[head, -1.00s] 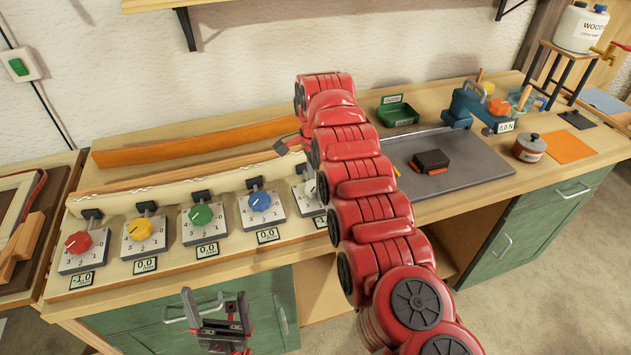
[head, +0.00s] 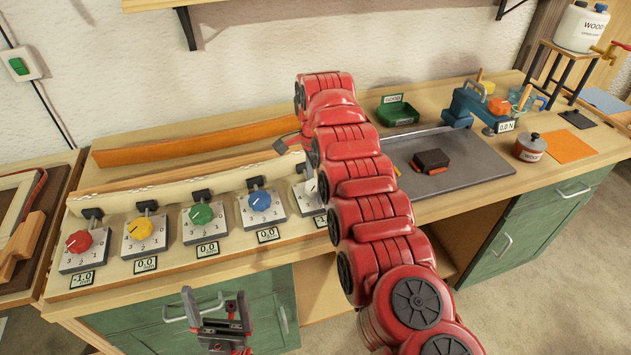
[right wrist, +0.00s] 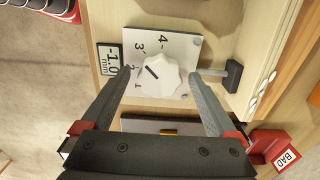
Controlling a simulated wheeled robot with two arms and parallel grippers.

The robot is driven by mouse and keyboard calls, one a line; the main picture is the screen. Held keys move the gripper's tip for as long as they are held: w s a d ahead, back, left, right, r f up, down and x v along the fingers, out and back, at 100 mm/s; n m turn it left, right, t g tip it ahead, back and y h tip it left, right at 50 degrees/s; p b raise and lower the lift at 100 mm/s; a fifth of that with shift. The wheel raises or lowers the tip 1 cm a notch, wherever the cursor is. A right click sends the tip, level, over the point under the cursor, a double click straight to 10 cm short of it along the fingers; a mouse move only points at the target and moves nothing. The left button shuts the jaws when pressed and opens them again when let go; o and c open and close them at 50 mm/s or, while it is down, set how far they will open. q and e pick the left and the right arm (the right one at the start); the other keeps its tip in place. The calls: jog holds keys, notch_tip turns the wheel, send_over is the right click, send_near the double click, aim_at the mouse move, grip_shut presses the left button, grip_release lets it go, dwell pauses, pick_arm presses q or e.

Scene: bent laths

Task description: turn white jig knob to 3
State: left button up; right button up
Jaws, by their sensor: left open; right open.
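The white jig knob (right wrist: 168,82) sits on a pale plate marked with numbers in the right wrist view. Its black mark points to the upper left, between the 2 and the 3. The display (right wrist: 112,66) beside it seems to read -1.0 mm. My right gripper (right wrist: 160,72) is open, with one finger on each side of the knob and gaps between. In the head view my right arm hides most of the white knob; part of its plate (head: 303,199) shows. My left gripper (head: 217,309) is open and empty in front of the bench.
The red (head: 78,241), yellow (head: 139,228), green (head: 200,213) and blue (head: 260,200) knobs stand in a row to the left. An orange lath (head: 180,150) lies behind them. A dark grey plate (head: 465,165) and a blue clamp device (head: 480,105) are right of my arm.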

aim_at(316, 185)
jog(key=shift+r, duration=0.55)
notch_tip(316, 185, up, 4)
jog(key=shift+f+p, duration=0.25)
jog(key=shift+p, duration=0.55)
notch_tip(316, 185, up, 13)
jog(key=p, duration=1.3)
jog(key=shift+f, duration=0.1)
